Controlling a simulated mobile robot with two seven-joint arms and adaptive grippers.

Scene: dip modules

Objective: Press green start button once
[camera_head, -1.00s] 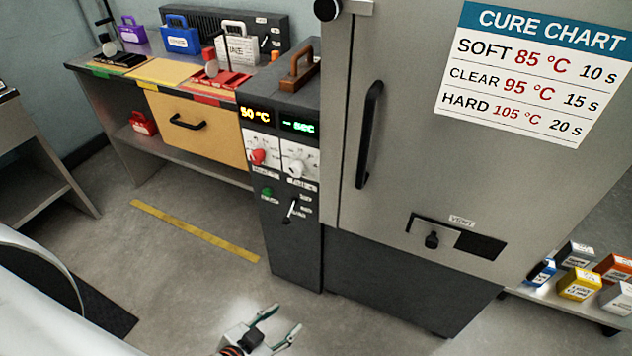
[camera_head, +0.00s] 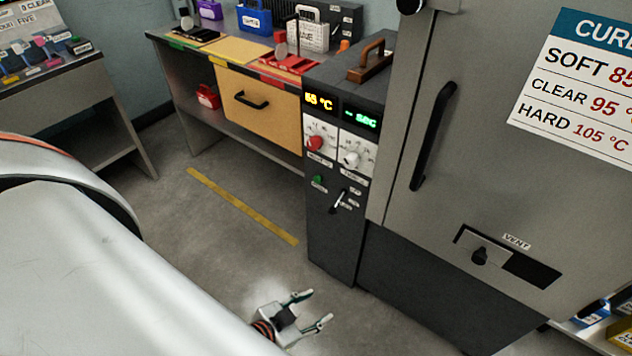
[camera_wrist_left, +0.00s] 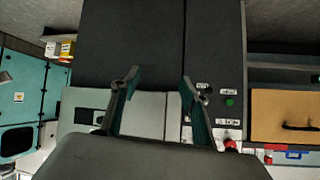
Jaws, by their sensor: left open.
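The green start button (camera_head: 318,181) is a small round knob low on the dark control panel (camera_head: 332,240), below the red dial (camera_head: 315,143). It also shows in the left wrist view (camera_wrist_left: 229,101), where the scene appears upside down, to the right of the fingers. My left gripper (camera_head: 318,306) is open and empty, below the button in the head view and apart from the panel. In the left wrist view its two fingers (camera_wrist_left: 158,80) are spread in front of the cabinet. My right gripper is not in view.
A lever switch (camera_head: 338,202) sits right beside and below the button. The grey cabinet door has a long handle (camera_head: 433,135) and a vent slider (camera_head: 479,256). A bench with a yellow drawer (camera_head: 262,108) stands left of the panel. The floor before the panel is open.

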